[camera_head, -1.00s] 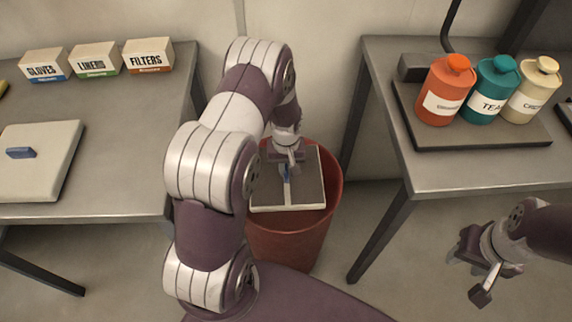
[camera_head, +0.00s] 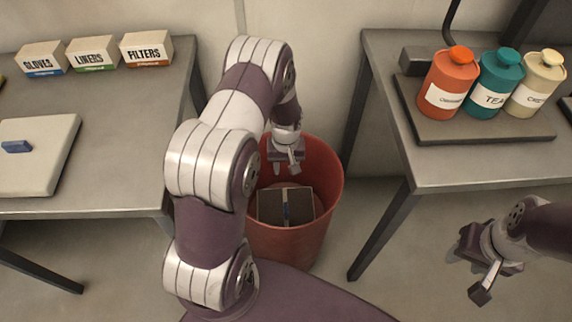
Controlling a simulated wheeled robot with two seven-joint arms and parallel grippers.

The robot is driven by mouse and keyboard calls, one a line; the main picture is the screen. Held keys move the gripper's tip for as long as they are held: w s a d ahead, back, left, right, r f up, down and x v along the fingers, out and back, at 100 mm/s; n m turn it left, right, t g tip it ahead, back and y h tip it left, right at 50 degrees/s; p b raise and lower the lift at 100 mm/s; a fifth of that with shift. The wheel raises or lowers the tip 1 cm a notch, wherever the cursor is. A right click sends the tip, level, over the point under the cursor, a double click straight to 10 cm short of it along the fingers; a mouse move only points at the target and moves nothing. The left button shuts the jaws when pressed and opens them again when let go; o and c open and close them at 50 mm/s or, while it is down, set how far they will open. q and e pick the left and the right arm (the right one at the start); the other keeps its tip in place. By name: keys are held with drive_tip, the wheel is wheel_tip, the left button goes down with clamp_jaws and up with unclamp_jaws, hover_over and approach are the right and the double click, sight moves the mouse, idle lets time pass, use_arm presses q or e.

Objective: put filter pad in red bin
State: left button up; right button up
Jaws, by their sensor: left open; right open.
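The red bin (camera_head: 290,242) stands on the floor between two tables. My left gripper (camera_head: 287,168) is open and empty above the pad, over the bin's opening, apart from the pad. My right gripper (camera_head: 468,276) is open and empty at the lower right, in front of the right table.
The left table (camera_head: 130,120) bears boxes labelled gloves, liners and filters (camera_head: 147,50), and a pale board (camera_head: 50,165) with a blue block. The right table (camera_head: 460,170) holds orange (camera_head: 447,85), teal and cream canisters on a dark tray.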

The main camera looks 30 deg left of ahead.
use_arm(q)
wheel_tip(320, 180, up, 7)
drive_tip(key=p, duration=0.6)
drive_tip(key=s+d+r+m+p, duration=0.1)
drive_tip(key=s+r, duration=0.3)
drive_tip(key=r, duration=0.4)
drive_tip(key=s+d+r+m+t+p, duration=0.1)
drive_tip(key=s+d+r+m+p, duration=0.1)
drive_tip(key=r, duration=0.6)
drive_tip(key=s+d+r+m+p, duration=0.2)
drive_tip(key=s+d+r+m, duration=0.1)
drive_tip(key=s+d+r, duration=0.2)
drive_tip(key=shift+s+d+r+m, duration=0.15)
drive_tip(key=shift+s+r+m, duration=0.15)
drive_tip(key=shift+s+r, duration=1.2)
